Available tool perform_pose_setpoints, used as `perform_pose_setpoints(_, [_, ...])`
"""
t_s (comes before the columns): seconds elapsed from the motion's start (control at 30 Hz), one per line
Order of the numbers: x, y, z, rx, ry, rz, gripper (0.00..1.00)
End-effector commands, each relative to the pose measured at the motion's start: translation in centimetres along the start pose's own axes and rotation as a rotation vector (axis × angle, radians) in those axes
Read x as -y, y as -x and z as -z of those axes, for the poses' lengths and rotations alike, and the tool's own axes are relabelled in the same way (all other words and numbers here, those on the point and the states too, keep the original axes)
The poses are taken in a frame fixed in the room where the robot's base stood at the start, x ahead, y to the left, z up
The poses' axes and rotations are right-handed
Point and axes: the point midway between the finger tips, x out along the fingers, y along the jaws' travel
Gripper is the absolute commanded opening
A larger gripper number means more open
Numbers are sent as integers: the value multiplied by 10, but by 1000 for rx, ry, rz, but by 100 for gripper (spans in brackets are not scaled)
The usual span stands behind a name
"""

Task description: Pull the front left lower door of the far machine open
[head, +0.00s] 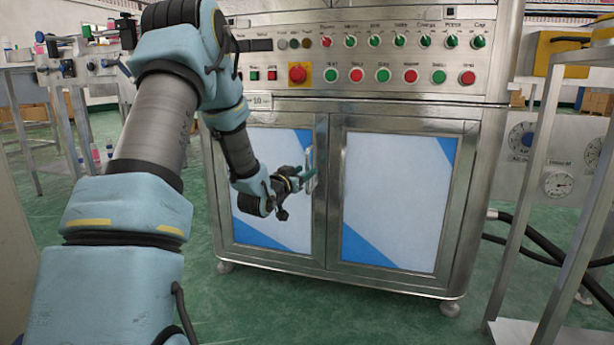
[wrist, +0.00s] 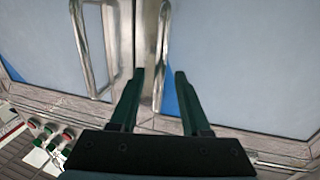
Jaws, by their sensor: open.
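The front left lower door (head: 262,150) is closed, a pale panel with blue corners in a steel frame. Its upright bar handle (head: 309,168) is near the door's right edge. My gripper (head: 308,178) is open at this handle. In the wrist view, which looks upside down, the door's panel (wrist: 245,60) is on the right. There the handle (wrist: 162,40) runs between the two fingers of my gripper (wrist: 158,82). I cannot tell whether either finger touches it. My forearm and wrist cover part of the door.
The right lower door (head: 395,190) is closed; its handle (wrist: 84,45) shows in the wrist view. Above is a panel with several buttons and a red emergency stop (head: 297,73). A metal frame (head: 560,200) and black hoses (head: 525,228) are at right. Green floor is clear in front.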

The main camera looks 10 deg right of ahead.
Motion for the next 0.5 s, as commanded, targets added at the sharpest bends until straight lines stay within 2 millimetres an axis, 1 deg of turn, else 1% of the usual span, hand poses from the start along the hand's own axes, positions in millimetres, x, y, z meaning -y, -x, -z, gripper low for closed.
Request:
perform_pose_setpoints(0.03, [0,-7,-2,-2,-1,-1,47])
perform_pose_setpoints(0.1, [0,-14,-2,-1,-1,-1,47])
perform_pose_setpoints(0.2, [0,-20,-1,1,0,-1,47])
perform_pose_setpoints(0.5, [0,-22,0,1,0,0,47])
